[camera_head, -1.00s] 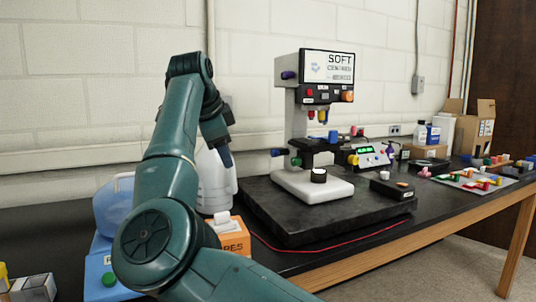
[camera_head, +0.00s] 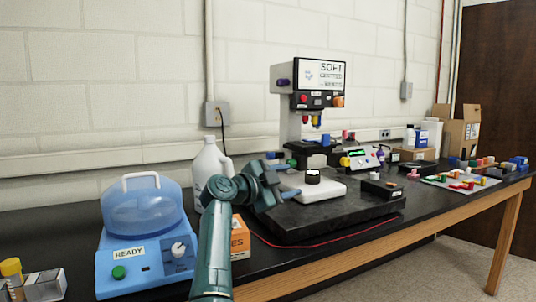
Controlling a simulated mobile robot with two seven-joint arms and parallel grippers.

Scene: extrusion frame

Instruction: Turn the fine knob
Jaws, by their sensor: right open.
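A microscope-like instrument (camera_head: 289,112) with a "SOFT" sign stands on a black slab. A purple knob (camera_head: 284,82) is on its upper left side. Lower on the left side are a blue knob (camera_head: 275,155) and a green knob (camera_head: 292,163); I cannot tell which one is the fine knob. My right arm rises from the bottom and bends right. Its gripper (camera_head: 284,180) is open beside the lower left of the instrument, close to these knobs in the picture; I see no clear contact. My left gripper is out of view.
A blue centrifuge-like device (camera_head: 143,229) marked "READY", a white jug (camera_head: 207,170) and an orange box (camera_head: 240,238) stand to the left. The black slab (camera_head: 330,219) and a red cable lie in front. Small boxes and coloured parts crowd the bench's right side.

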